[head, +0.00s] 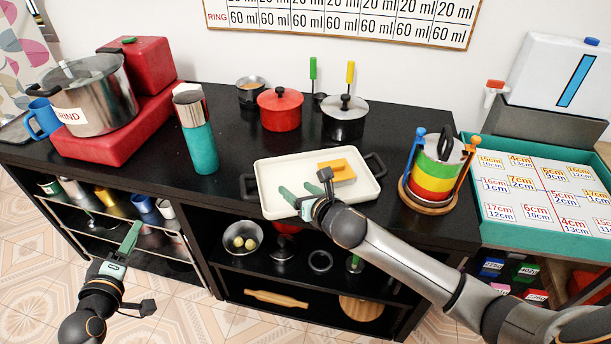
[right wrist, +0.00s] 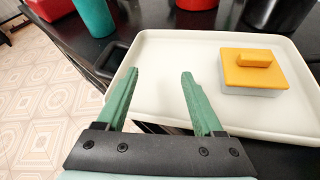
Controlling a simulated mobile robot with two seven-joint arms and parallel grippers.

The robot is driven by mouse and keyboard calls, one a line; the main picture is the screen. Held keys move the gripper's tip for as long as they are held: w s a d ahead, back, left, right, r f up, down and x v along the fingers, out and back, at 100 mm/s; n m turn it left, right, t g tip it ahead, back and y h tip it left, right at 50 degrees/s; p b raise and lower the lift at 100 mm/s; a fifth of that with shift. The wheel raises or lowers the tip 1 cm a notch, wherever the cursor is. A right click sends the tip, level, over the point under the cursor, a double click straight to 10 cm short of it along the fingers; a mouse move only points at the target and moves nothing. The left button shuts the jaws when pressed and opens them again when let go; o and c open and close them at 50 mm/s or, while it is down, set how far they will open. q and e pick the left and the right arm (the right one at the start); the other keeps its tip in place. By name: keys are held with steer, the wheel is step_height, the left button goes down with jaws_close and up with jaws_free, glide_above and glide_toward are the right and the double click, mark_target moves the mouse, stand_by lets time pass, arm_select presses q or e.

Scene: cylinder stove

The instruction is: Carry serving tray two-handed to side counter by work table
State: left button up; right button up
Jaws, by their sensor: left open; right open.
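The white serving tray (head: 285,170) lies on the black work table, with a dark handle at its left end (head: 248,187) and one at its right end (head: 376,165). A yellow-lidded dish (head: 337,170) sits on the tray's right part; it also shows in the right wrist view (right wrist: 252,68). My right gripper (head: 301,194) is open and empty over the tray's front edge, its green fingers apart; in the right wrist view (right wrist: 158,85) they point at the tray (right wrist: 165,60). My left gripper (head: 133,236) is low in front of the table's left shelves, away from the tray.
A teal cylinder (head: 199,145) stands left of the tray. Red (head: 280,108) and black (head: 345,117) pots stand behind it. A striped cylinder stand (head: 435,175) is right of it. A teal-edged number board (head: 545,190) lies on the counter at the right.

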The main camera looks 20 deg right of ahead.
steer(key=o, duration=0.4)
steer(key=shift+o, duration=0.2)
steer(key=d+v, duration=0.1)
steer(key=v, duration=1.1)
steer(key=shift+s, duration=0.2)
arm_select(q)
steer(key=shift+s, duration=0.1)
steer(key=s+f+m+g+y+p, duration=0.1)
steer(key=s+f+m, duration=0.4)
steer(key=s, duration=0.9)
steer(key=s+f+m+g+y+p, duration=0.1)
steer(key=s+f+m+g+p, duration=0.3)
steer(key=s, duration=1)
step_height(320, 180, down, 4)
steer(key=shift+s+r+m+g+p, duration=0.1)
steer(key=shift+s+m+g+p, duration=0.25)
steer(key=shift+m, duration=0.25)
arm_select(e)
steer(key=s+a+f+m+g, duration=0.2)
steer(key=s+f+m, duration=0.6)
steer(key=m, duration=0.8)
steer(key=s+a+f+m+g+y, duration=0.1)
steer(key=s+a+f+m+g, duration=0.1)
steer(key=s+f+m, duration=0.7)
steer(key=a+m, duration=0.1)
steer(key=m, duration=0.6)
steer(key=shift+s+a+f+m, duration=0.2)
steer(key=shift+a+m, duration=0.1)
steer(key=shift+a, duration=0.05)
